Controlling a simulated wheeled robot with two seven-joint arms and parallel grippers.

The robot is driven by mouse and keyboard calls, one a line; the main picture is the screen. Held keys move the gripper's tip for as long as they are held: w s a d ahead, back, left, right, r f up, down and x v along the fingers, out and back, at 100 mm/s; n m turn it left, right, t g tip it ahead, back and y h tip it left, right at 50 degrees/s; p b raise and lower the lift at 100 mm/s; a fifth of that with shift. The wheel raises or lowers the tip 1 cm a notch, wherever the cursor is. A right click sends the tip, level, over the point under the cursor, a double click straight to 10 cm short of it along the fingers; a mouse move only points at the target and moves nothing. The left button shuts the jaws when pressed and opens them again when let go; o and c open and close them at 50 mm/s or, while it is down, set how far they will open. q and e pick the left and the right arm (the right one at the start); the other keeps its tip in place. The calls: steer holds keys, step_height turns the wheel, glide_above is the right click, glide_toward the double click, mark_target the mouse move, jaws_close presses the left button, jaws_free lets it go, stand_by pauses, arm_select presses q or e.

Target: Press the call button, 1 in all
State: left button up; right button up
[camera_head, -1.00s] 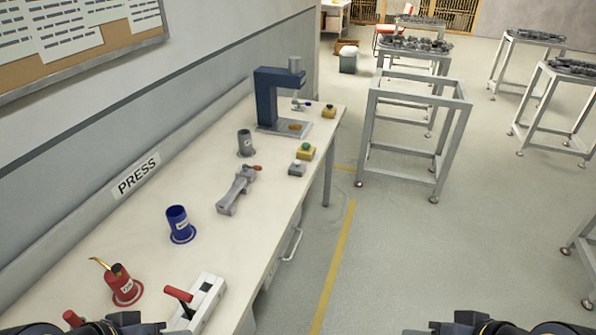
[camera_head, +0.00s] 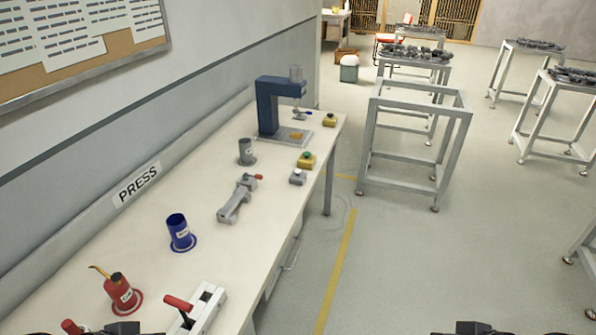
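Three small button boxes stand near the bench's right edge. A yellow box with a green button (camera_head: 307,160) is in the middle. A grey box with a pale button (camera_head: 298,177) stands just in front of it. A yellow box with a dark reddish button (camera_head: 330,120) is farther back, beside the press. I cannot read a label that tells which is the call button. Only dark parts of my two arms show at the bottom edge, left and right of centre. No gripper fingers are visible, and nothing of mine touches a button.
The long bench (camera_head: 150,240) runs along the left wall. It bears a blue press (camera_head: 268,108), a grey cup (camera_head: 246,151), a grey clamp (camera_head: 236,200), a blue cup (camera_head: 179,232), a red oil can (camera_head: 120,292) and a red-handled lever (camera_head: 202,308). An empty frame stand (camera_head: 413,145) is right; floor is clear before it.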

arm_select(q)
jaws_close()
stand_by(1.4)
